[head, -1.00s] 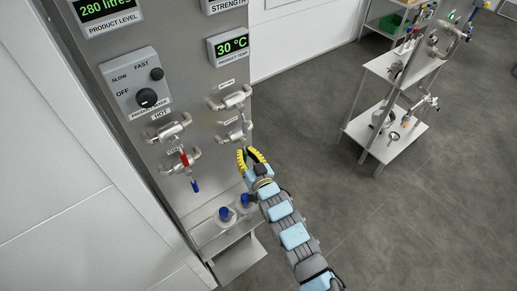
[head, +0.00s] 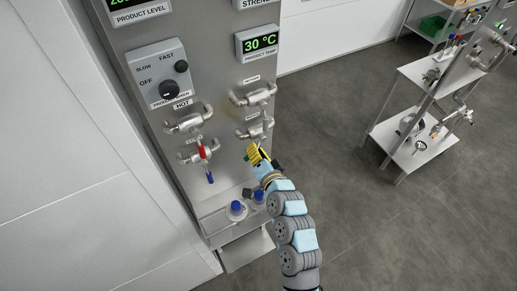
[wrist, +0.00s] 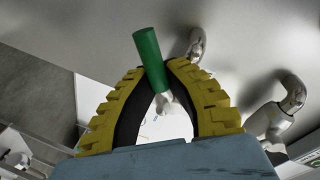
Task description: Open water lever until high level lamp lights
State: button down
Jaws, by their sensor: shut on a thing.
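A green lever handle (wrist: 148,55) stands between the yellow fingers of my gripper (wrist: 158,72) in the wrist view, and the fingers are closed around it. In the head view my gripper (head: 256,153) is at the lower right valve (head: 256,127) on the steel panel (head: 222,150); the fingers hide the green handle there. The label above this valve is too small to read. I cannot make out a high level lamp in the head view. The product level display (head: 138,6) is cut off by the top edge.
Left of my gripper are a red lever (head: 201,149) and a blue lever (head: 210,177) on other valves. Blue-capped bottles (head: 236,209) stand on a shelf below. A control box (head: 163,73) is above. The floor to the right is clear up to a trolley (head: 415,150).

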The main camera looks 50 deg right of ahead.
jog(key=shift+a+r+m, duration=0.1)
jog(key=shift+r+m, duration=0.15)
jog(key=shift+m, duration=0.25)
jog(key=c, duration=1)
grip_release()
jog(key=shift+c, duration=0.2)
jog(key=v, duration=1.2)
